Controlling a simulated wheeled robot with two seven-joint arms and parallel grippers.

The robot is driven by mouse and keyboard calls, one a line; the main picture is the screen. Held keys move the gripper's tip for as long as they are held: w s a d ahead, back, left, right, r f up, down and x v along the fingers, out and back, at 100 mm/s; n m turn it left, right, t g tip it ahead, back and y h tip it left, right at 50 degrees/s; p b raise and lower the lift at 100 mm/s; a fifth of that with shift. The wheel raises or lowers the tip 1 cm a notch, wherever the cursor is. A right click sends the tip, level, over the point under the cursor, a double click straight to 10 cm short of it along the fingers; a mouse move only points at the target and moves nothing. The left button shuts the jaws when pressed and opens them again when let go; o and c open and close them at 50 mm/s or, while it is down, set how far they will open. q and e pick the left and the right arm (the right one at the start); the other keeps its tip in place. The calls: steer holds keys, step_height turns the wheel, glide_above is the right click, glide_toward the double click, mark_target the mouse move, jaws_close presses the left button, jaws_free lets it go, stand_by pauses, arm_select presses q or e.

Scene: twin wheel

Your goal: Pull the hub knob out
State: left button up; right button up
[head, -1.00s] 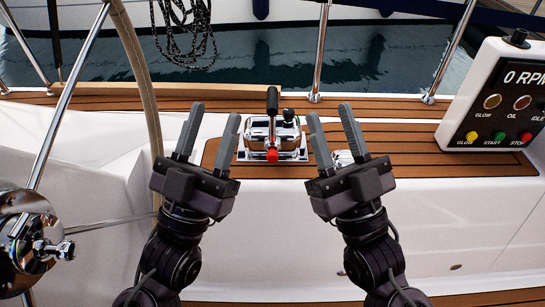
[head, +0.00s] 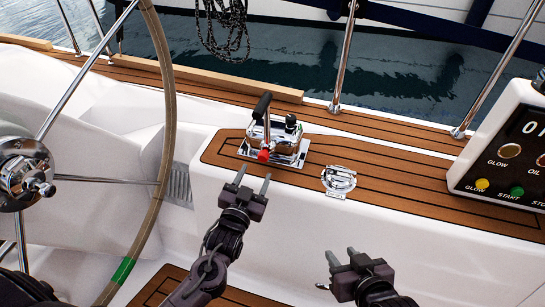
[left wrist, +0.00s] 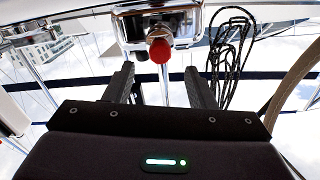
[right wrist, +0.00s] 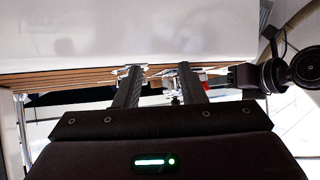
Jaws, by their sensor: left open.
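The red hub knob (head: 264,155) sits at the foot of the black-handled throttle lever (head: 262,107) on a chrome control box (head: 285,140). My left gripper (head: 253,178) is open and empty, just in front of and below the knob. In the left wrist view the red knob (left wrist: 160,50) lies ahead of the gap between the open fingers, apart from them. My right gripper (head: 343,257) is open and empty, low in front of the white cockpit side, away from the lever.
A steering wheel (head: 168,95) stands at left. A chrome deck fitting (head: 338,180) lies on the teak strip (head: 390,165) right of the control box. An engine panel (head: 510,150) with coloured buttons stands at right. A coiled black rope (head: 225,25) hangs at the back.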

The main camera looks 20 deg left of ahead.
mark_target(262, 159)
arm_select(q)
steer(key=w+b, duration=0.1)
steer(key=w, duration=0.2)
steer(key=shift+w, duration=0.35)
steer(key=w, duration=0.3)
steer(key=shift+w+d+b, duration=0.1)
steer(key=shift+w+b, duration=0.05)
steer(key=shift+b, duration=0.2)
steer(key=shift+w, duration=0.15)
arm_select(e)
steer(key=w+r+t+y, duration=0.1)
steer(key=w+r+t, duration=0.1)
steer(key=r, duration=0.4)
steer(key=w+a+r+t+y, duration=0.1)
steer(key=w+r+t, duration=0.2)
steer(key=r, duration=0.4)
steer(key=shift+w+t+y, duration=0.3)
steer(key=shift+w+t, duration=0.05)
steer(key=shift+t, duration=0.55)
arm_select(q)
steer(key=shift+c, duration=0.2)
jaws_close()
